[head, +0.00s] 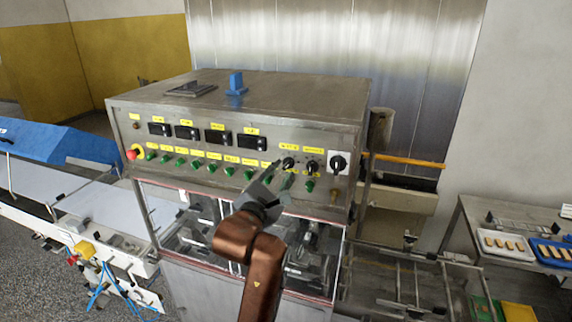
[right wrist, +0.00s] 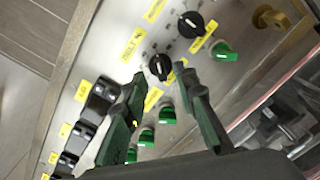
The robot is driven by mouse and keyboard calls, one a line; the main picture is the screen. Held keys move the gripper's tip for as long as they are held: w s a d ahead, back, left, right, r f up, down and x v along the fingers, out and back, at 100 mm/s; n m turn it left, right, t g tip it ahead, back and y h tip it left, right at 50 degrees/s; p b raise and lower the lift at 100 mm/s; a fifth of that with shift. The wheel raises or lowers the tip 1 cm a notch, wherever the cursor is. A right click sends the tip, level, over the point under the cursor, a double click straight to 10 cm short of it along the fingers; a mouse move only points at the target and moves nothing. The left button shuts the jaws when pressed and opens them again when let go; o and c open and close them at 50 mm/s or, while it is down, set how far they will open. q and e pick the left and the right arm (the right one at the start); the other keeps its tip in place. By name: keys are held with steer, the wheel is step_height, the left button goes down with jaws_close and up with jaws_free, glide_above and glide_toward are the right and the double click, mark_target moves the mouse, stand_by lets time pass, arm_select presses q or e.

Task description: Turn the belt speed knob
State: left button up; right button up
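Two black dial knobs (head: 289,162) (head: 311,167) sit side by side near the right end of the steel control panel (head: 128,113), under yellow labels too small to read surely. My right gripper (head: 282,173) reaches up to the panel with its tips just below the left dial. In the right wrist view, one black knob (right wrist: 160,66) shows in the gap between the tips of my open right gripper (right wrist: 158,76); the other dial (right wrist: 191,24) is farther up. I cannot tell whether a finger touches the knob. My left gripper is not in view.
Several green switches (head: 229,171) line the panel's lower row, close to my fingers. A red emergency button (head: 132,153) is at its left end and a black rotary switch (head: 338,163) at its right. A table with trays (head: 505,245) stands at right.

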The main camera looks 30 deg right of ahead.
mark_target(286, 167)
steer(key=shift+p+x, duration=0.45)
steer(key=shift+x, duration=1.2)
steer(key=shift+s, duration=0.1)
steer(key=shift+c, duration=0.2)
steer(key=shift+s+a, duration=0.1)
jaws_close()
steer(key=shift+r, duration=0.1)
